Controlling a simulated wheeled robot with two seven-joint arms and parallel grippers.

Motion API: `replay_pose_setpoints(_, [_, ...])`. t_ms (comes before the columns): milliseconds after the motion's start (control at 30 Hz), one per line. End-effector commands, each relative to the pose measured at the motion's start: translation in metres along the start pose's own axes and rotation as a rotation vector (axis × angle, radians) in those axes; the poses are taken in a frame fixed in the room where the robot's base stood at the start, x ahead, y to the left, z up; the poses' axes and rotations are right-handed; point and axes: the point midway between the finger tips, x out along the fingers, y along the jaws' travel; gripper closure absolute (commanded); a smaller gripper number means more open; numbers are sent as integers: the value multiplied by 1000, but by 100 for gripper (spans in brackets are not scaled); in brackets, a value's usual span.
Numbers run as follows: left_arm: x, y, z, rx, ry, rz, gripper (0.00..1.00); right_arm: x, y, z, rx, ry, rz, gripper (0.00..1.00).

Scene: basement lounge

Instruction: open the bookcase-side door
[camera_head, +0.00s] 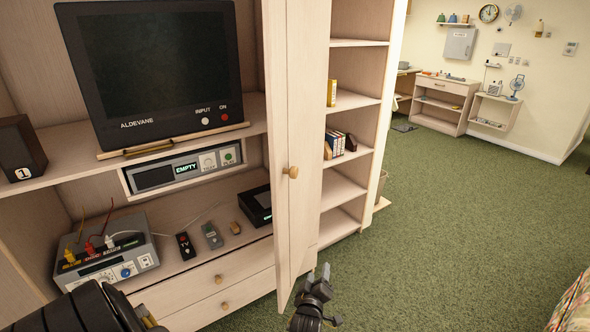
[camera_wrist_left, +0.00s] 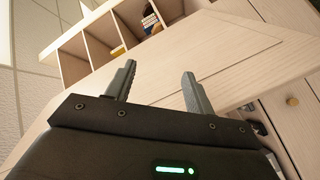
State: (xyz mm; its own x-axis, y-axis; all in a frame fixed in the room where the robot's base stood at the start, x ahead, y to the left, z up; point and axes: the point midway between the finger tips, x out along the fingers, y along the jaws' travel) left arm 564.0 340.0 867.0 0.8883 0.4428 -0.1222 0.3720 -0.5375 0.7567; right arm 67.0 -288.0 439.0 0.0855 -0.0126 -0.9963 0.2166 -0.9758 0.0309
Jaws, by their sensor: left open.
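The bookcase-side door (camera_head: 307,115) is a tall pale wood panel. It stands partly open, swung out from the TV cabinet, with its free edge toward me. Its round wooden knob (camera_head: 292,172) is on the outer face near that edge. My left gripper (camera_head: 319,278) is low, just right of the door's bottom corner, on its outer side. In the left wrist view its two fingers (camera_wrist_left: 158,85) are apart with nothing between them, and a pale wood panel (camera_wrist_left: 225,58) fills the background. I cannot tell whether they touch the door. My right gripper is not identifiable.
The cabinet holds a TV (camera_head: 160,70), an EMPTY-display player (camera_head: 185,168), a power supply (camera_head: 105,262) and remotes; drawers (camera_head: 222,280) are below. Open bookcase shelves (camera_head: 345,190) stand right of the door. Green carpet (camera_head: 450,230) is clear to the right.

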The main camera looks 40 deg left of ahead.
Motion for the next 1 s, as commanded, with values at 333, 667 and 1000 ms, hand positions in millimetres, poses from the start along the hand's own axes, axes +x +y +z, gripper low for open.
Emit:
replay_pose_setpoints(333, [-24,164,-210,-688,395,223,47,-59,-16,-12,8,12,-22,64])
replay_pose_setpoints(667, [-28,174,-233,-772,435,254,47,-64,-15,-11,7,11,-20,64])
replay_pose_setpoints(1000, [22,181,-262,-766,435,255,47,-93,-6,-12,3,9,-11,64])
